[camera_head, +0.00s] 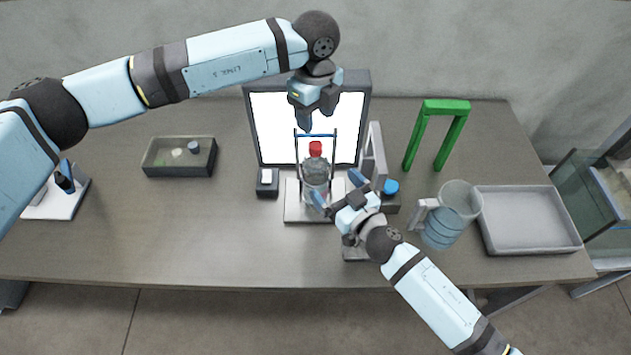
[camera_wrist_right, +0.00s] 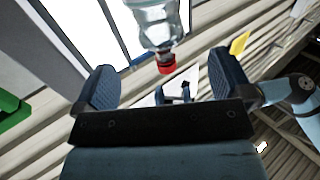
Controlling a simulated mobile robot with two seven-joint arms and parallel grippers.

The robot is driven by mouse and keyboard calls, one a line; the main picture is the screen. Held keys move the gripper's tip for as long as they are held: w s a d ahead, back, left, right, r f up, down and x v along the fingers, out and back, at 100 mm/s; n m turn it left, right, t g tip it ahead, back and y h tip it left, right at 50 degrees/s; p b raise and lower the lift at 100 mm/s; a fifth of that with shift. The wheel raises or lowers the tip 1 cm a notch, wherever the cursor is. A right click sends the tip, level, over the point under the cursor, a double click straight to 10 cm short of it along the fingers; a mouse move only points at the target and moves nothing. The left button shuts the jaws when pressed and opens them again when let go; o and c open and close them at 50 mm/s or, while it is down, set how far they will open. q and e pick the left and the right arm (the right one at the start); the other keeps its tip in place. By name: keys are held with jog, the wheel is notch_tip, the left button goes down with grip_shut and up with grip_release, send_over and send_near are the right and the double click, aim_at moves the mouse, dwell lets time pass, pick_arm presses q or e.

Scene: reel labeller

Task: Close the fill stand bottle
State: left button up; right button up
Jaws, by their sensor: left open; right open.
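The clear bottle (camera_head: 316,177) stands upright in the fill stand (camera_head: 296,207), inside its thin frame. A red cap (camera_head: 315,148) sits at its neck; I cannot tell how tight it is. In the right wrist view the bottle (camera_wrist_right: 157,22) appears upside down with its red cap (camera_wrist_right: 167,65) between the open fingers, beyond them. My left gripper (camera_head: 315,108) is open and empty, above the cap near the frame's top bar. My right gripper (camera_head: 338,190) is open, its fingers pointing at the bottle's lower right side; I cannot tell whether it touches.
A bright white panel (camera_head: 275,130) stands behind the bottle. A green arch (camera_head: 444,106), a blue-banded jug (camera_head: 441,234) and a grey tray (camera_head: 528,243) stand to the right. A dark open box (camera_head: 163,172) lies to the left.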

aim_at(315, 164)
jog(key=x, duration=0.8)
jog(key=shift+w+a, duration=0.15)
jog(key=shift+c, duration=0.5)
jog(key=c, duration=1.7)
pick_arm(q)
jog(key=shift+f, duration=4.05)
